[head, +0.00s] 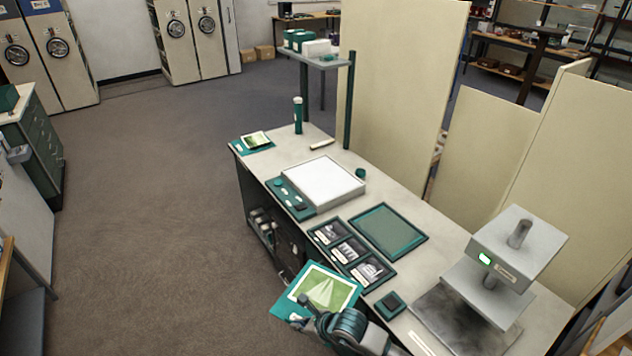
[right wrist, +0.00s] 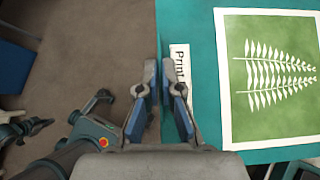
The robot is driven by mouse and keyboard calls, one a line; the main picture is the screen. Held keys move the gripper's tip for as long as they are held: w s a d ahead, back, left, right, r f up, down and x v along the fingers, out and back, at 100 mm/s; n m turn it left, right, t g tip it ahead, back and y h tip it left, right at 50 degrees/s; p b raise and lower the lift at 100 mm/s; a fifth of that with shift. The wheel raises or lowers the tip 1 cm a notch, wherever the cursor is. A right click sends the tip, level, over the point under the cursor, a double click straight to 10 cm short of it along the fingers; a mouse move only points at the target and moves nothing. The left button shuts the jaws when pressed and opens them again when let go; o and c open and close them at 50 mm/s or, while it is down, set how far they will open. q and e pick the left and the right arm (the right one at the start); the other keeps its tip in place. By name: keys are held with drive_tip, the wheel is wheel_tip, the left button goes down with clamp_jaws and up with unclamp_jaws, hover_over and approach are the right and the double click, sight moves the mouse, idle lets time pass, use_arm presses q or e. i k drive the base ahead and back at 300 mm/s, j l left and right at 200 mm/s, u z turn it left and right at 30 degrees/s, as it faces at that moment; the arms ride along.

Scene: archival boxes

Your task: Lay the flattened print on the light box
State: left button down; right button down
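The flattened print (head: 327,288), green with a pale fern pattern, lies on a teal board (head: 285,307) beyond the desk's front edge. It also shows in the right wrist view (right wrist: 272,75). My right gripper (head: 312,312) is at the board's near edge. In the right wrist view its fingers (right wrist: 160,105) are close together around that edge, beside a "Print" label (right wrist: 180,65); the exact contact is hidden. The light box (head: 322,182), with a bare white top, stands farther back on the desk. My left gripper (right wrist: 88,112) seems to show small and dark over the floor.
A press (head: 515,255) stands at the right. A small card (head: 255,139) and a green cylinder (head: 298,115) are at the far end. Floor at left is clear.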

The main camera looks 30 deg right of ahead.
sight(325, 176)
drive_tip(key=i+l, duration=0.15)
drive_tip(key=i, duration=0.3)
drive_tip(key=i+l, duration=0.15)
drive_tip(key=i, duration=0.3)
drive_tip(key=i+l, duration=0.15)
drive_tip(key=i, duration=0.3)
drive_tip(key=i+l, duration=0.15)
drive_tip(key=i, duration=0.3)
drive_tip(key=i+j+z, duration=0.1)
drive_tip(key=i+z, duration=0.2)
drive_tip(key=i, duration=0.25)
drive_tip(key=i+j+z, duration=0.3)
drive_tip(key=i, duration=0.2)
drive_tip(key=z, duration=0.15)
